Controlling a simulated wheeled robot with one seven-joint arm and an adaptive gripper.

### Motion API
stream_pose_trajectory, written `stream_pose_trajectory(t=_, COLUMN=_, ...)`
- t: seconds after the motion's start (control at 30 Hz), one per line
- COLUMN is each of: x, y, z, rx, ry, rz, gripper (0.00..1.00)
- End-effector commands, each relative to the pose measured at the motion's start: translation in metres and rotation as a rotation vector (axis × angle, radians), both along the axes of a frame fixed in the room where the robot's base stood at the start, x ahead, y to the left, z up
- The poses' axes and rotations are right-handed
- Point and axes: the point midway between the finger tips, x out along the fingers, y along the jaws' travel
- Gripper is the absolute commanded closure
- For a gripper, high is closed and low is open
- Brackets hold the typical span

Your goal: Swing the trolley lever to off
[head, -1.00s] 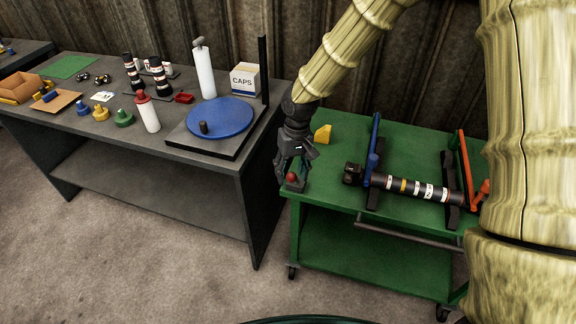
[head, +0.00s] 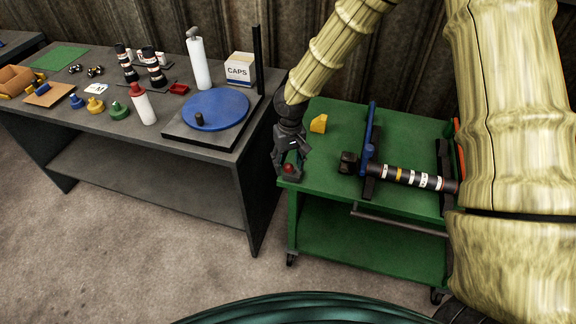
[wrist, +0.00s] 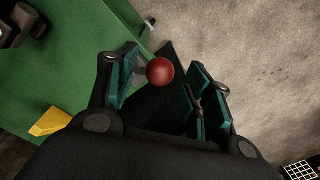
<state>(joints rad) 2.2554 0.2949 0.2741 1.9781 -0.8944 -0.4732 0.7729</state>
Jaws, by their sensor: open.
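The trolley lever shows as a red ball knob (wrist: 160,71) at the left front corner of the green trolley (head: 408,203). A dark base or bracket (wrist: 160,108) lies below the knob in the wrist view. My gripper (head: 288,167) points down over that corner, and its open fingers also show in the wrist view (wrist: 163,88). The knob is between the fingers, closer to the left one; I cannot tell if they touch. In the head view the red knob (head: 289,168) is partly framed by the fingers. The lever's arm is mostly hidden.
A yellow block (head: 318,124) sits behind my gripper on the trolley. A banded shaft (head: 405,177) rests on dark supports with a blue upright (head: 369,137). The grey workbench (head: 215,152), with a blue turntable (head: 216,110), stands close on the left.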

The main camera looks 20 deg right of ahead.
Motion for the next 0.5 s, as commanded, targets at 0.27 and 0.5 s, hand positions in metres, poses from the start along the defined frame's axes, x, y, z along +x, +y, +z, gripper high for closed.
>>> stream_pose_trajectory(t=0.27, x=0.000, y=0.000, z=-0.021, rx=0.000, ry=0.000, rz=0.000, gripper=0.49)
stream_pose_trajectory(t=0.5, x=0.000, y=0.001, z=-0.024, rx=0.000, ry=-0.001, rz=-0.001, gripper=0.49)
